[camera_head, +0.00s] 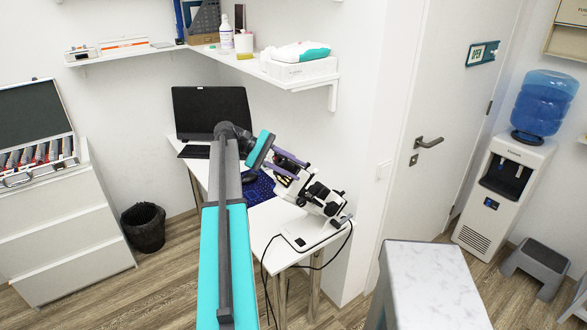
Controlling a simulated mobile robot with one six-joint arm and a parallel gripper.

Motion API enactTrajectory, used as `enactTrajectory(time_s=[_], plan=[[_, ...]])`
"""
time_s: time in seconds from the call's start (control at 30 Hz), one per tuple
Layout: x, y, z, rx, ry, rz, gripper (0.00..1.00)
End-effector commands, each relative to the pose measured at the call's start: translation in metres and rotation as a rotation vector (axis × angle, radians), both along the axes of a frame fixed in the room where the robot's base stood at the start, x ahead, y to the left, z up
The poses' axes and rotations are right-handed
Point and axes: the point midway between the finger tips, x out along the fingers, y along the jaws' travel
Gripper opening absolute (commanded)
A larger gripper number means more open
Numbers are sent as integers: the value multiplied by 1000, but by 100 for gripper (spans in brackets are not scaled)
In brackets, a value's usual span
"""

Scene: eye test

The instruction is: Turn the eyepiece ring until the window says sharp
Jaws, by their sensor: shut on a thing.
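A white and black microscope (316,200) stands on the white table in the middle of the view, its eyepiece end tilted up toward the left. My gripper (301,172), with purple fingers, comes from the left and is shut around the eyepiece end. The eyepiece ring is mostly hidden between the fingers, so its turn cannot be made out. No window text can be read from here. My teal and grey arm covers part of the table's left side.
The white table (262,228) also bears a black laptop (212,112) and a dark blue mouse mat (262,188). A black cable hangs off the front edge. A shelf (325,82) juts out above. A marble-topped block (435,280) stands at the front right.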

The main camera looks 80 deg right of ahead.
Motion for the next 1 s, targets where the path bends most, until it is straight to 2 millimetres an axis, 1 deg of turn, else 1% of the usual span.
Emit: enactTrajectory(time_s=[0.37, 0.4, 0.47, 0.5, 0.83, 1.0], plan=[[0, 0, -1, 1, -1, 0, 7], [0, 0, -1, 1, -1, 0, 36], [0, 0, -1, 1, -1, 0, 46], [0, 0, 0, 1, -1, 0, 48], [1, 0, 1, 0, 0, 0, 48], [5, -1, 5, 0, 0, 2, 48]])
